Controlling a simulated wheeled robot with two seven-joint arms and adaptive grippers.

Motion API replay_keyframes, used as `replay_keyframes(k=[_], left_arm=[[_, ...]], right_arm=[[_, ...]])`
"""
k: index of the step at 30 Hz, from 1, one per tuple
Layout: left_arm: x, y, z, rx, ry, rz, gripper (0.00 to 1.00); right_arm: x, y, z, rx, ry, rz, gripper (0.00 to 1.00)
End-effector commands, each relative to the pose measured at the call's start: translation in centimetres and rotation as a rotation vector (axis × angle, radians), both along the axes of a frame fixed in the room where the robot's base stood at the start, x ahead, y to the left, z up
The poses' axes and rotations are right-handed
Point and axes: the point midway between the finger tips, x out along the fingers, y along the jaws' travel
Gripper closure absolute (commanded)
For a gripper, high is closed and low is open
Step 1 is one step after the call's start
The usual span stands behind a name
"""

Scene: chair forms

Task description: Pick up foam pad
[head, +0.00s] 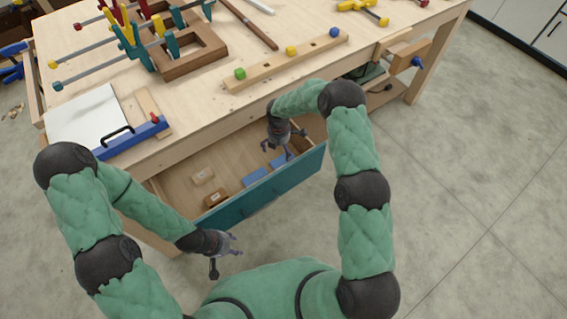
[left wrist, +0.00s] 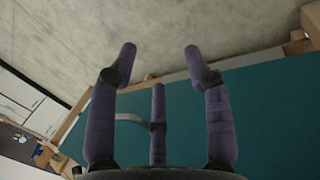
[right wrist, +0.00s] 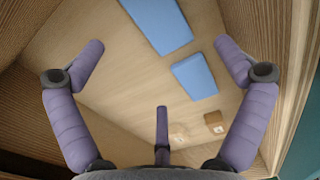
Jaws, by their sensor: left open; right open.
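Two flat blue foam pads lie in the open drawer (head: 182,190), one nearer the middle (head: 255,176) and one further right (head: 278,162). In the right wrist view the pads lie apart on the drawer floor, one at the top (right wrist: 158,22) and one lower (right wrist: 195,76). My right gripper (head: 280,149) is open and empty, pointing down over the right part of the drawer. Its fingers (right wrist: 160,45) spread on both sides of the pads, with none touching that I can tell. My left gripper (head: 228,255) is open and empty outside the teal drawer front (left wrist: 265,110).
A beige block (head: 203,175) and a brown block (head: 215,197) lie in the drawer's left part. The workbench top (head: 200,105) overhangs the drawer's back. It carries clamps, a wooden frame (head: 190,55) and a clipboard-like white board (head: 85,117). Floor to the right is free.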

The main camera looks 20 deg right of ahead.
Motion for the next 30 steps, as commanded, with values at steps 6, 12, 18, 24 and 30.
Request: replay_keyframes(k=[6, 12, 18, 24, 30], left_arm=[[0.0, 0.0, -1.1, 0.000, 0.000, 0.000, 0.50], [0.0, 0.0, -1.9, 0.000, 0.000, 0.000, 0.50], [0.0, 0.0, -3.2, 0.000, 0.000, 0.000, 0.50], [0.0, 0.0, -3.4, 0.000, 0.000, 0.000, 0.50], [0.0, 0.0, -3.4, 0.000, 0.000, 0.000, 0.50]], right_arm=[[0.0, 0.0, -3.3, 0.000, 0.002, -0.001, 0.00], [0.2, -0.1, -5.1, 0.000, 0.002, 0.000, 0.00], [0.6, -0.3, -7.9, 0.000, 0.002, -0.001, 0.00], [0.6, -0.3, -8.7, 0.000, 0.000, -0.001, 0.00], [0.6, -0.3, -8.7, 0.000, 0.000, -0.001, 0.06]])
